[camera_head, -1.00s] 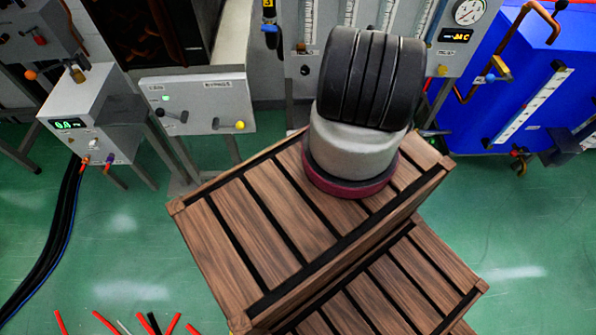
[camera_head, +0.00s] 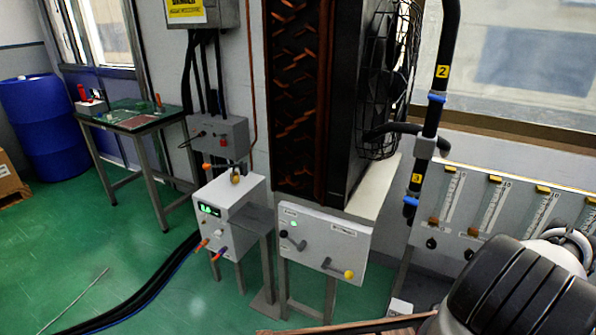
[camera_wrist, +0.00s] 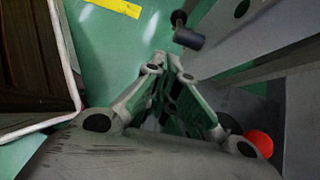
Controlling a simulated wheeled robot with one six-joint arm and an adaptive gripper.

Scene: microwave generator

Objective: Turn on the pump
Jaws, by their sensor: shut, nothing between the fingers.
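A light grey panel (camera_head: 325,262) on legs stands at the middle of the head view. It carries a small green light, a black-knobbed lever (camera_head: 293,240) at left and a yellow-knobbed lever (camera_head: 337,268) at lower right. No label is readable, so I cannot tell which control is the pump's. In the wrist view my gripper (camera_wrist: 166,62) is shut and empty. A black cylindrical knob (camera_wrist: 190,39) on a stem lies beyond and right of its tips, apart from them in the picture. The head view shows only part of my arm, at lower right, not the gripper.
A grey box with a green display (camera_head: 228,214) stands left of the panel, with thick cables. A black fan unit (camera_head: 375,95) is above the panel, flowmeters (camera_head: 490,205) to the right. In the wrist view, a red ball (camera_wrist: 260,143) sits right of the gripper.

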